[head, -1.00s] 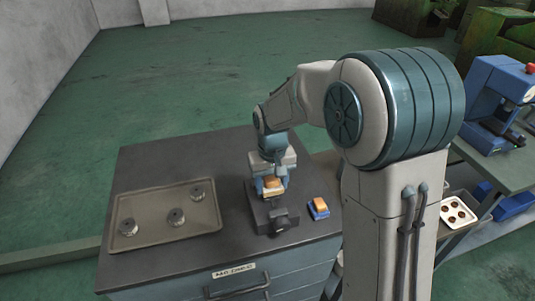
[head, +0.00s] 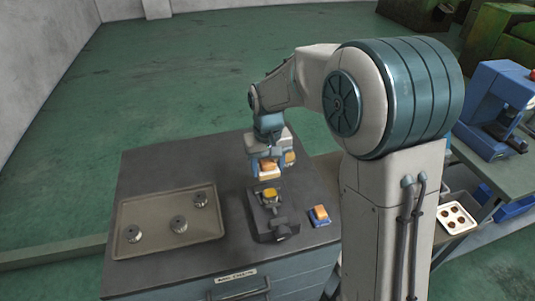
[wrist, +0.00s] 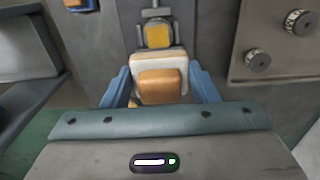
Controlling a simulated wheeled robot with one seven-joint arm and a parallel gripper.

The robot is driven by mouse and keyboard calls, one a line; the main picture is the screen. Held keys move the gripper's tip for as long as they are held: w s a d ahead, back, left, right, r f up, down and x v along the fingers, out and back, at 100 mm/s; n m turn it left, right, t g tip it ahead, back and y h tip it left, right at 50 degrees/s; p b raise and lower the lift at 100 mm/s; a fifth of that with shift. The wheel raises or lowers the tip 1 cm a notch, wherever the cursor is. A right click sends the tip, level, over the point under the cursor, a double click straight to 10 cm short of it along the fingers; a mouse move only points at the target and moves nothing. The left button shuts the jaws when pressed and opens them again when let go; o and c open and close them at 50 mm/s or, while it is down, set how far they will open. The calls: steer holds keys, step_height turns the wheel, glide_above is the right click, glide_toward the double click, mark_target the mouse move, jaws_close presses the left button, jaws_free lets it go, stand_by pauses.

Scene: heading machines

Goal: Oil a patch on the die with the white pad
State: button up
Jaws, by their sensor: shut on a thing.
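My gripper (head: 268,168) is shut on the white pad, a cream-white block with an orange back (wrist: 160,65). Its blue fingers (wrist: 205,85) grip the pad from both sides. The pad is raised above the bench, over the rear of the dark vise (head: 278,228). The die (head: 270,193) sits in the vise and has a yellow top; it also shows in the wrist view (wrist: 158,35), just beyond the pad. A gap shows between pad and die in the head view. The pad's underside is hidden, so I cannot see any oil on it.
A second pad, blue with an orange back (head: 320,214), lies on the bench right of the vise. A tray (head: 150,212) with 3 round metal parts lies to the left. Bare bench top (head: 190,160) is behind the tray. A blue machine (head: 495,105) stands far right.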

steer(key=shift+r+p, duration=0.55)
steer(key=shift+r, duration=0.6)
steer(key=shift+f, duration=0.1)
